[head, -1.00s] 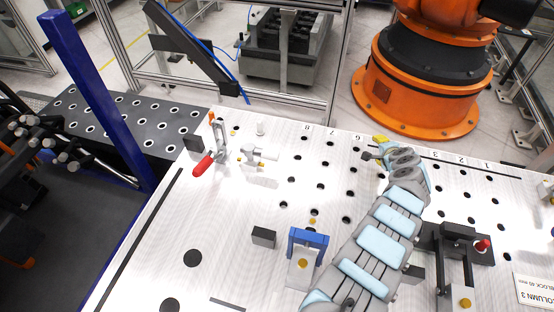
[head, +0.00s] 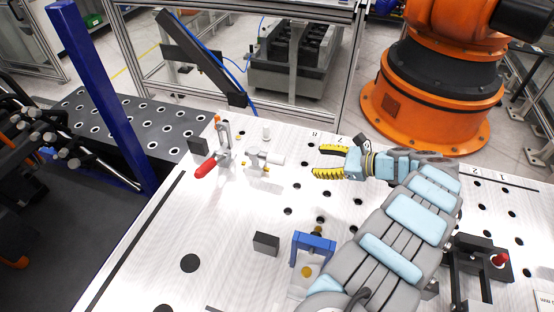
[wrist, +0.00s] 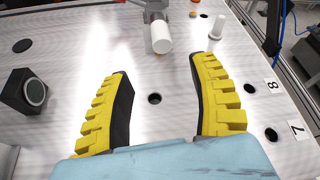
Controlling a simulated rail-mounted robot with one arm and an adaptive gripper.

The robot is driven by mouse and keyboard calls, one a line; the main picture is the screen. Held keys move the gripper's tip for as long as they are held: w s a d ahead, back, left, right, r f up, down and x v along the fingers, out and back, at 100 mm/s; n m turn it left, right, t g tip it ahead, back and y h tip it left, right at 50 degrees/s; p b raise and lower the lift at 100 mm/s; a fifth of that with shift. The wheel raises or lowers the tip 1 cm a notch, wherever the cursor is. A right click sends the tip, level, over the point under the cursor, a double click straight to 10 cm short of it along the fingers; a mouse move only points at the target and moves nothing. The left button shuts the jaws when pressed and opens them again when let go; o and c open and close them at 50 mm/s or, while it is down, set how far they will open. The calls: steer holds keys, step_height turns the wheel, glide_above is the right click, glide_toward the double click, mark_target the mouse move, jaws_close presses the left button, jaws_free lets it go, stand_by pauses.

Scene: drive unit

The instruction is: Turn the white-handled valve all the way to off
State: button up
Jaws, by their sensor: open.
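The white-handled valve (head: 262,159) stands on the metal plate at the upper left-centre in the head view. Its white cylindrical handle (head: 276,159) points to the right, toward my gripper. In the wrist view the handle (wrist: 161,37) shows at the top, end-on, ahead of the fingers. My gripper (head: 320,161), with yellow ribbed fingers, is open and empty, to the right of the handle and apart from it. In the wrist view the fingers (wrist: 165,100) are spread wide with bare plate between them.
A red-handled toggle clamp (head: 212,163) stands just left of the valve. A small white peg (head: 266,132) is behind it. A black block (head: 266,243) and a blue clamp bracket (head: 313,247) are nearer. The plate between gripper and valve is clear.

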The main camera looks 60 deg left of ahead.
mark_target(274, 159)
steer(key=p+x, duration=0.1)
steer(key=x, duration=1.5)
steer(key=shift+a, duration=0.1)
jaws_close()
